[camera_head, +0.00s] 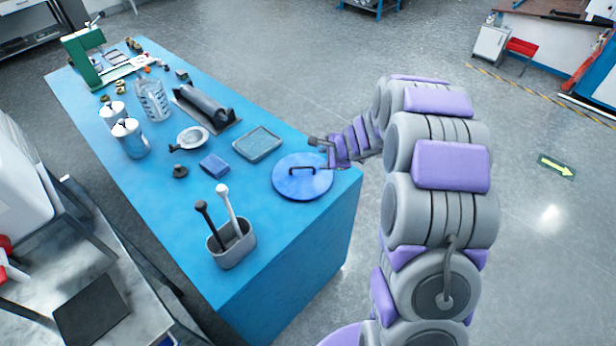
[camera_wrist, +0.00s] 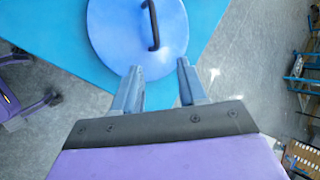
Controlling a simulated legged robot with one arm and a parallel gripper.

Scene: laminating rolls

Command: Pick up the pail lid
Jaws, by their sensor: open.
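The pail lid (camera_head: 302,178) is a round blue disc with a dark arched handle. It lies flat on the blue table near its right edge in the head view. It also shows at the top of the wrist view (camera_wrist: 140,40), with its handle upright near its middle. My gripper (camera_wrist: 158,72) is open and empty, its two fingers pointing toward the lid's near rim. In the head view my gripper (camera_head: 322,148) is at the table's right edge, just beyond the lid and partly hidden by my arm.
The blue table (camera_head: 290,250) also bears a grey tray (camera_head: 258,144) close to the lid, a blue block (camera_head: 214,165) and a grey holder (camera_head: 232,247) with two upright tools. A dark roller (camera_head: 205,104) and metal cans (camera_head: 130,140) stand farther back. Open floor lies right of the table.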

